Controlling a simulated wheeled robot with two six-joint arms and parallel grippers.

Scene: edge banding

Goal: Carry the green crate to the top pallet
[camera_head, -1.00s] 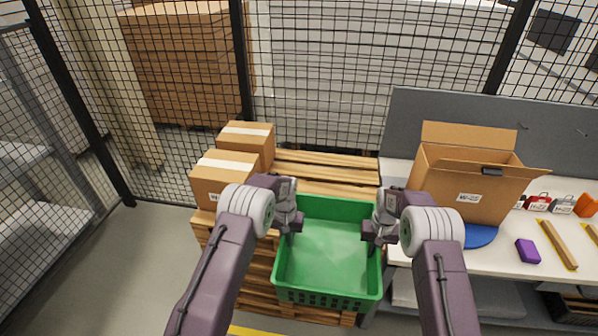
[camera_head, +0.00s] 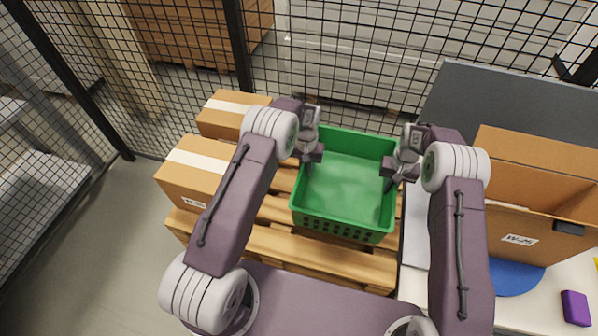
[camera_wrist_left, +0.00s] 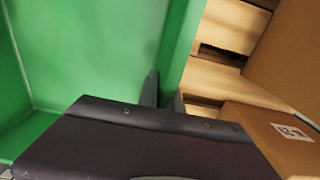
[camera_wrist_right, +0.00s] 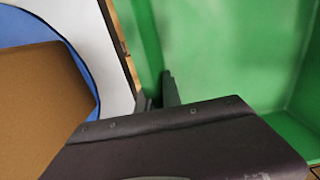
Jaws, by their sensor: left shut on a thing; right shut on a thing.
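The green crate (camera_head: 345,190) is empty and sits level over the right part of the wooden top pallet (camera_head: 290,245); I cannot tell whether it touches the slats. My left gripper (camera_head: 308,165) is shut on the crate's left wall, and my right gripper (camera_head: 392,178) is shut on its right wall. In the left wrist view the crate wall (camera_wrist_left: 182,50) runs between the fingers, with pallet slats beside it. In the right wrist view the crate wall (camera_wrist_right: 150,45) is also between the fingers.
Two taped cardboard boxes, one nearer (camera_head: 190,175) and one farther (camera_head: 225,115), stand on the pallet's left side. A table with an open cardboard box (camera_head: 530,200), a blue disc (camera_head: 515,278) and a purple block (camera_head: 575,307) is close on the right. A mesh fence stands behind.

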